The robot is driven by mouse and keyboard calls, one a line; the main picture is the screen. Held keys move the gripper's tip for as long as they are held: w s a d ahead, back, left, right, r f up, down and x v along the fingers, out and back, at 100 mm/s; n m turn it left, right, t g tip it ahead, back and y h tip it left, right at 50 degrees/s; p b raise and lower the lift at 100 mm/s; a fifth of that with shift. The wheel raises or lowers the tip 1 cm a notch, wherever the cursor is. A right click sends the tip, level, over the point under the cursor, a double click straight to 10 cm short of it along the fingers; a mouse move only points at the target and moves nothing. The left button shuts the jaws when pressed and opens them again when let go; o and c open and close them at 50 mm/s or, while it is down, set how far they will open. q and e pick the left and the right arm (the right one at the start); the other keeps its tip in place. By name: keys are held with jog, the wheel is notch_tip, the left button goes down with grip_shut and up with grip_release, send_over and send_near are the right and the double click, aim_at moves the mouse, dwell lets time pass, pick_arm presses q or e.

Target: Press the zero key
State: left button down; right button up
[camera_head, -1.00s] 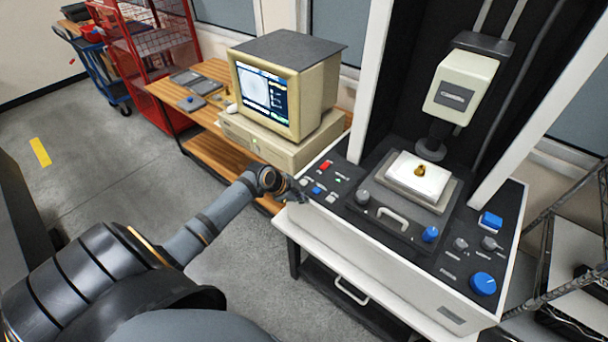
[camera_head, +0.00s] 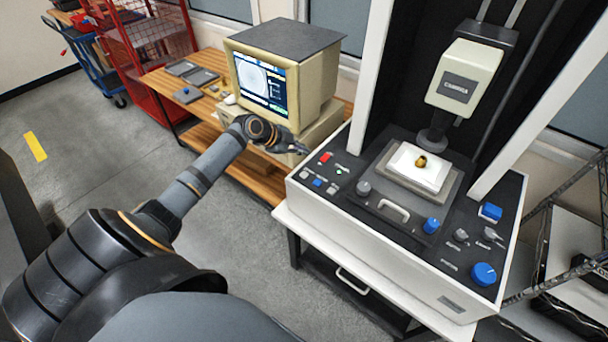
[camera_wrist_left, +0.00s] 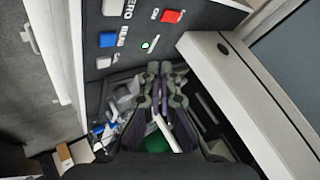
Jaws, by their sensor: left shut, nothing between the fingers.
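The zero key (camera_wrist_left: 110,7) is a pale grey key at the top edge of the left wrist view, beside the printed word ZERO. In the head view it appears to be the grey key (camera_head: 304,175) at the left end of the machine's dark control panel (camera_head: 349,205). The blue key (camera_wrist_left: 107,39) and another grey key (camera_wrist_left: 103,62) sit in line with it. A red button (camera_wrist_left: 171,16) is on the same panel. My left gripper (camera_head: 304,149) is shut and empty, beyond the panel's left edge near the computer; its fingers (camera_wrist_left: 163,70) show below the keys in the wrist view.
A beige monitor (camera_head: 290,80) and computer case stand on a wooden bench (camera_head: 215,140) close behind my left gripper. The measuring head (camera_head: 465,80) hangs over a white plate (camera_head: 405,172) with a small brass part. Blue knobs (camera_head: 484,274) stand up from the panel's right.

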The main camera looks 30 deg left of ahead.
aim_at(302, 175)
pick_arm(q)
notch_tip(302, 175, down, 8)
jog(key=b, duration=0.5)
jog(key=shift+f+b, duration=0.25)
jog(key=shift+b, duration=0.2)
dwell(0.8)
jog(key=shift+f+b, duration=0.4)
jog(key=shift+b, duration=0.1)
jog(key=shift+f+b, duration=0.35)
jog(key=shift+b, duration=0.15)
dwell(0.4)
jog(key=shift+r, duration=0.1)
jog(key=shift+r+p, duration=0.45)
jog(key=shift+r, duration=0.25)
